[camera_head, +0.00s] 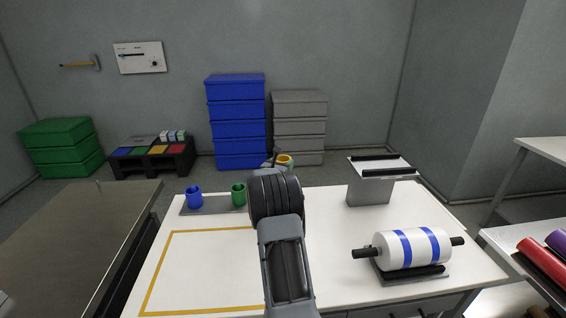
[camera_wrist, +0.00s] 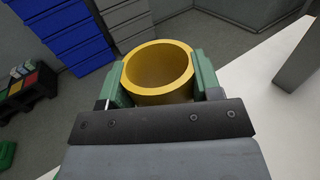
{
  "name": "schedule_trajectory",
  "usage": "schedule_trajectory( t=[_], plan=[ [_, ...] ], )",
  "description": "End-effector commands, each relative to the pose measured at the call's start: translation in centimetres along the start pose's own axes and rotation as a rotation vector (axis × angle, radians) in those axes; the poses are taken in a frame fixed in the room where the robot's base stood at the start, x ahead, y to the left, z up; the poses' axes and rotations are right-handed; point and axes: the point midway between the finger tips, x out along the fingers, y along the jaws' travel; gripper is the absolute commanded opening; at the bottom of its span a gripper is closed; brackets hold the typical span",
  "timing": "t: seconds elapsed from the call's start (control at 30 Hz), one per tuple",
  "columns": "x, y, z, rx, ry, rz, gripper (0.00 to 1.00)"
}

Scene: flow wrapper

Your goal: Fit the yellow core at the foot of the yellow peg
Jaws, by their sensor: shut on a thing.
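The yellow core (camera_wrist: 157,68) is a hollow ring held between the two green fingers of my gripper (camera_wrist: 160,80) in the wrist view. Its open end faces the camera. In the head view the yellow core (camera_head: 285,160) shows small beyond my wrist, above the far edge of the white table. My gripper (camera_head: 272,161) is shut on it, partly hidden by my own arm. The yellow peg cannot be made out in either view; my arm covers part of the grey rack (camera_head: 215,210) at the table's back.
A blue core (camera_head: 194,197) and a green core (camera_head: 238,194) stand on the rack. A white roll with blue bands (camera_head: 412,249) lies on a stand at right. A grey block stand (camera_head: 370,190) is behind it. A yellow outline (camera_head: 160,275) marks clear table at left.

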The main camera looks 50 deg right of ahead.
Motion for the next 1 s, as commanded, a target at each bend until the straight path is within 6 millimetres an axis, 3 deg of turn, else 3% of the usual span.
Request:
schedule_trajectory(
  t=[1.0],
  plan=[
    [0.0, 0.0, -6.6, 0.000, -0.001, 0.000, 0.35]
  ],
)
